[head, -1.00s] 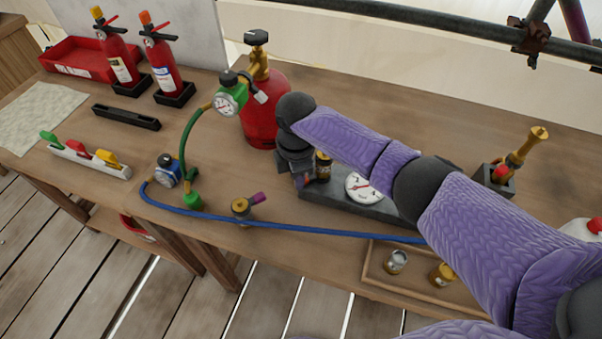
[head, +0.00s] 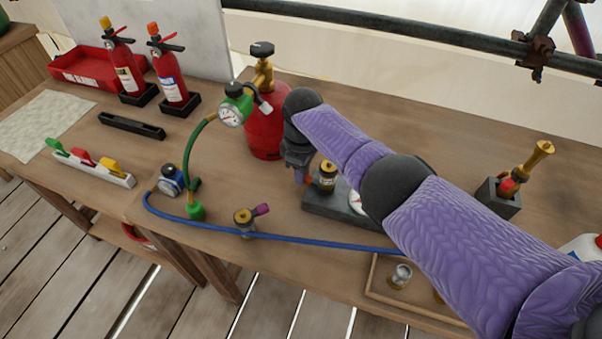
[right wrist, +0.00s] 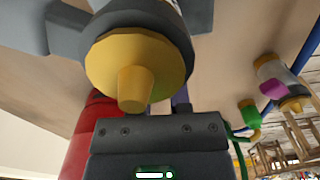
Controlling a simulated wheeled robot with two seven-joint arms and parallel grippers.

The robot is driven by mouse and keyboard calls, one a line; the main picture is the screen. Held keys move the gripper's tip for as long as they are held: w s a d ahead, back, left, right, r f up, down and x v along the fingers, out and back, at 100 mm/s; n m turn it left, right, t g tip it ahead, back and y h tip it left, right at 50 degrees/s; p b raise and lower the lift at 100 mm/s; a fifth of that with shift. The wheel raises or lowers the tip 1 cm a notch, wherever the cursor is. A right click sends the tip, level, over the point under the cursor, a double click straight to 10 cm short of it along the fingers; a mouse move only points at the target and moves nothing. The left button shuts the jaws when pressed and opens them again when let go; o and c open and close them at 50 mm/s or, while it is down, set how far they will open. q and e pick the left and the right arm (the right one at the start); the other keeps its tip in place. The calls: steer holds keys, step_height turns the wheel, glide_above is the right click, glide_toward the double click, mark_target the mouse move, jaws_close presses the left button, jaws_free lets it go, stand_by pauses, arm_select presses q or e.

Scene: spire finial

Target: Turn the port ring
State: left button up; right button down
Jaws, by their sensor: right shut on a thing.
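A dark grey block (head: 318,208) on the bench carries a brass-and-black port fitting (head: 327,178) and a white dial gauge (head: 356,202), partly hidden by my right arm. My right gripper (head: 299,166) is just left of the fitting, pointing down. It is shut on a small purple tab (head: 301,176), which seems to belong to the port ring; the contact is mostly hidden. In the right wrist view, a dark round part with a yellow face and stub (right wrist: 135,75) stands close above the gripper body, and a sliver of purple shows beside it. My left gripper is out of view.
A red cylinder (head: 266,130) with a green-rimmed gauge (head: 231,115) stands close behind my right gripper. A blue hose (head: 300,238) crosses the bench front, past a purple-levered valve (head: 246,220). A wooden tray (head: 375,287) lies front right.

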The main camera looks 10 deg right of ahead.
steer(key=shift+w+d+m, duration=0.1)
steer(key=shift+w+m, duration=0.05)
steer(key=shift+m, duration=0.15)
stand_by(0.4)
steer(key=c, duration=0.6)
jaws_free()
steer(key=shift+o, duration=0.2)
step_height(320, 180, up, 10)
steer(key=p, duration=0.5)
